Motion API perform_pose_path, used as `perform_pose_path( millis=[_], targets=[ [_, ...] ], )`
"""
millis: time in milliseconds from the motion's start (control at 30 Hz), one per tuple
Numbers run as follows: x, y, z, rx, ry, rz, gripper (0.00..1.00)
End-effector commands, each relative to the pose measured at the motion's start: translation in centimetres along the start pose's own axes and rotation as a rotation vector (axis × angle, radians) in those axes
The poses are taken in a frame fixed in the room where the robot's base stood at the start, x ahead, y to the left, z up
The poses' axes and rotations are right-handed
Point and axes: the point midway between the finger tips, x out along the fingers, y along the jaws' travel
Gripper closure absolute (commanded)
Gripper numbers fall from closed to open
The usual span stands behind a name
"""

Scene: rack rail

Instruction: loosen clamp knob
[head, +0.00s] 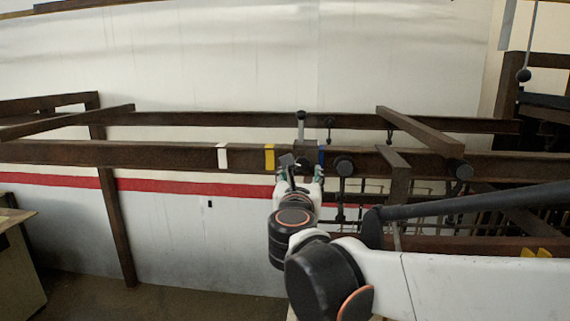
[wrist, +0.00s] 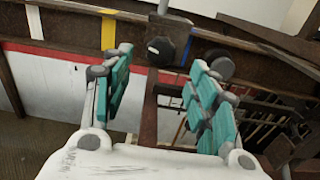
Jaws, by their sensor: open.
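The clamp (head: 311,148) sits on the dark rail (head: 180,154), between a yellow stripe and a blue stripe. My gripper and arm partly cover it in the head view. In the wrist view, its dark, faceted clamp knob (wrist: 160,48) faces me with a pale mark at its centre. My gripper (head: 300,178) is just in front of the clamp. In the wrist view my gripper (wrist: 160,62) is open, with teal-padded fingers apart on either side below the knob. Nothing is held; I cannot tell whether either finger touches the knob.
A second round dark knob (head: 344,166) is close on the right, near my right finger. White (head: 222,156), yellow (head: 269,157) and blue (head: 321,153) stripes mark the rail. Crossbars (head: 420,130) stick out at the right. The space left of my gripper is clear.

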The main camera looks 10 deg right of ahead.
Motion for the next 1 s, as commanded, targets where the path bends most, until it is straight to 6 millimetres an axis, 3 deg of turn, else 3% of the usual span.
perform_pose_path(
  millis=[300,500,933,967,1000],
  targets=[
    [5.5,0.0,0.1,0.001,0.000,-0.002,0.46],
    [7.7,0.0,0.1,0.002,0.000,-0.001,0.46],
    [8.5,0.0,0.0,0.002,0.001,0.000,0.46],
    [8.5,0.0,0.0,0.002,0.001,0.000,0.48],
    [8.5,0.0,0.0,0.002,0.001,0.000,0.57]
  ],
)
